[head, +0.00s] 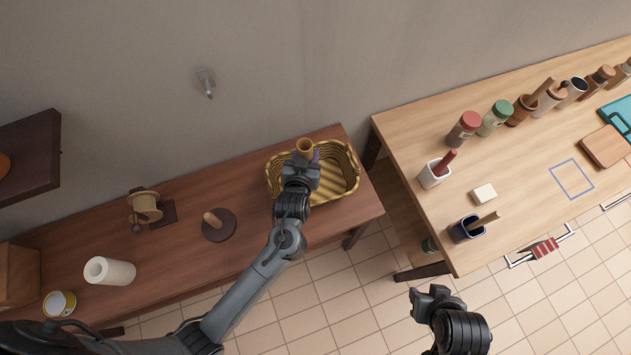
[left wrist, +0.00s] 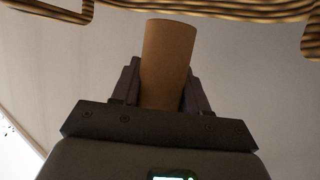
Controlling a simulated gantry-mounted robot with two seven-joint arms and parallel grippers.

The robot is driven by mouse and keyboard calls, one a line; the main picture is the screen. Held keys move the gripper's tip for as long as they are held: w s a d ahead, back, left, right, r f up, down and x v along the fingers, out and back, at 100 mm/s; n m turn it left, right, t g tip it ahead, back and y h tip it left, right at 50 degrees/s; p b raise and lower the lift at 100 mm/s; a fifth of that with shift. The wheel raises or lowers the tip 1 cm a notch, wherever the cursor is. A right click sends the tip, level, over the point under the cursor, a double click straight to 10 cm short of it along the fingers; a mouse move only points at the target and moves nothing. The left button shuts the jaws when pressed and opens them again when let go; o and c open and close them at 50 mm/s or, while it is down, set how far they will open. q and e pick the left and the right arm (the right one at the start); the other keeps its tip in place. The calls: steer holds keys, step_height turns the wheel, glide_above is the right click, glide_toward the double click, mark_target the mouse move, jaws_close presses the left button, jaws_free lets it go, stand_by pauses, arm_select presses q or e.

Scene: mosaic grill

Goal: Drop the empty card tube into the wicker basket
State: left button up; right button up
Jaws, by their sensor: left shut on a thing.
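The empty card tube (head: 305,147) is a plain brown cylinder, and its open end faces up in the head view. My left gripper (head: 303,158) is shut on the tube, which also shows between the two fingers in the left wrist view (left wrist: 168,60). The wicker basket (head: 345,187) stands on the dark wooden bench, and the gripper and tube are over its left part in the head view. Basket rim (left wrist: 240,10) shows along the top of the left wrist view. My right gripper (head: 428,296) is at the lower right, over the floor; its jaws are unclear.
On the bench (head: 255,245) are a round base with a wooden peg (head: 218,224), a spool (head: 146,205), a white roll (head: 110,271) and a can (head: 60,303). A lighter table (head: 440,215) with jars and pots stands to the right, across a gap.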

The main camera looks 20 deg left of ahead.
arm_select(q)
steer(key=o, duration=1.1)
steer(key=p+v, duration=0.1)
steer(key=v, duration=0.9)
steer(key=shift+s+r, duration=0.15)
steer(key=shift+s, duration=0.2)
